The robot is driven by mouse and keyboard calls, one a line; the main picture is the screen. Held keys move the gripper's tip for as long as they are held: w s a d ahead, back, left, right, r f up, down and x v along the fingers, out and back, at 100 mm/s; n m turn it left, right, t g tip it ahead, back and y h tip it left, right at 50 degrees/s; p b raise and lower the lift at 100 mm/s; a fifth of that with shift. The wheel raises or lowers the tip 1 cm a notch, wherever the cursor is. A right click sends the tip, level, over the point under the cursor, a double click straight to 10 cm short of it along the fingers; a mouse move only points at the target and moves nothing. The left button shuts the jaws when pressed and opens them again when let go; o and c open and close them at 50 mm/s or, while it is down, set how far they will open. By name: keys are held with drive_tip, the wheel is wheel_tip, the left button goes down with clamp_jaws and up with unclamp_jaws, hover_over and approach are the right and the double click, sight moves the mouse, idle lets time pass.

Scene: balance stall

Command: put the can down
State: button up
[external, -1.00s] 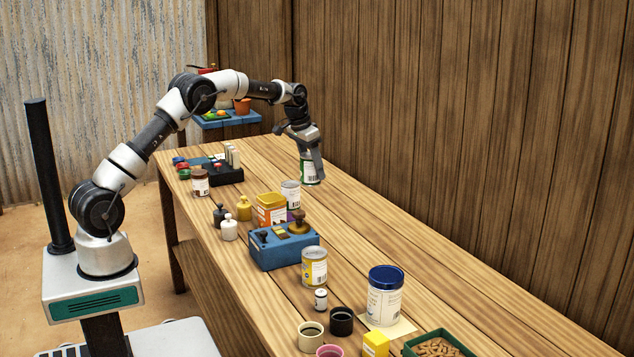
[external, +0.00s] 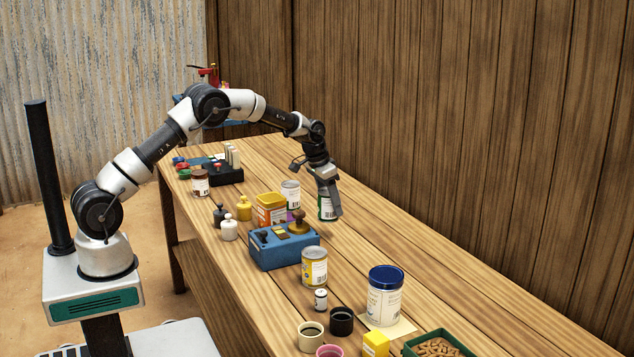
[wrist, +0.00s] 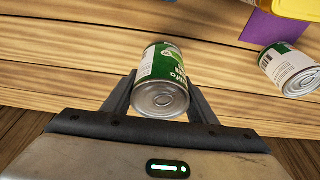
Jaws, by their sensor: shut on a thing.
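A can with a green and white label (external: 326,208) is between the fingers of my gripper (external: 328,200), over the right side of the wooden bench. In the wrist view the green can (wrist: 161,78) sits between the two dark fingers of my gripper (wrist: 160,92), its metal end toward the camera. My gripper is shut on it. In the external view the finger partly covers the can. I cannot tell whether its lower end touches the bench.
The wooden bench (external: 420,270) has bare planks around the can. To its left stand a blue box with a stamp-like knob (external: 283,251), a white-labelled can (external: 290,196) and an orange tub (external: 271,214). A yellow can (external: 314,268) and a blue-lidded tub (external: 384,300) are nearer the camera. A plank wall borders the right.

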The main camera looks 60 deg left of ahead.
sight(331, 219)
drive_tip(key=shift+f, duration=2.85)
drive_tip(key=shift+f+b, duration=0.1)
drive_tip(key=shift+b, duration=0.2)
drive_tip(key=shift+f, duration=0.15)
drive_tip(key=o, duration=1.5)
